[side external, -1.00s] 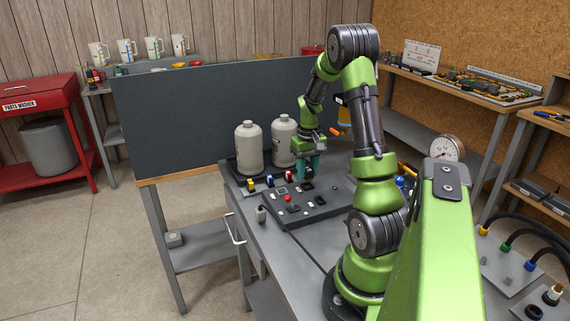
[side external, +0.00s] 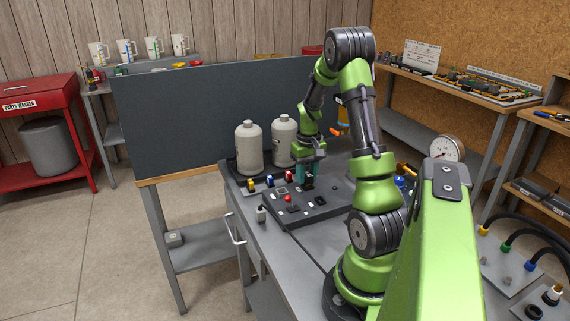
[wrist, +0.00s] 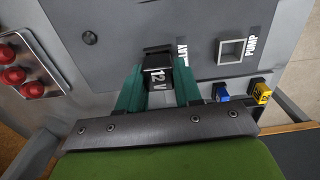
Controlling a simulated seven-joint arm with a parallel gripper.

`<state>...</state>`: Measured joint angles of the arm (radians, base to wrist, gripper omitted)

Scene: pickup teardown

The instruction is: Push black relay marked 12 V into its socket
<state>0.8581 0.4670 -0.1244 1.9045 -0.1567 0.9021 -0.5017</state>
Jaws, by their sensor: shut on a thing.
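The black relay (wrist: 157,66), with white "12 V" lettering, is between the two teal fingers of my gripper (wrist: 158,82), which is shut on it. In the wrist view it is over the grey panel (wrist: 110,25), beside a printed label of which "LAY" shows. The relay and my fingers hide its socket, and I cannot tell how far in the relay sits. In the side view my gripper (side external: 304,177) points down at the back part of the dark panel (side external: 283,214) on the bench.
A square socket (wrist: 231,51) marked "PUMP" is to the right in the wrist view. Blue (wrist: 221,92) and yellow (wrist: 261,93) parts stand close to my right finger. Red round parts (wrist: 14,77) are at left. Two grey bottles (side external: 249,149) stand behind the panel.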

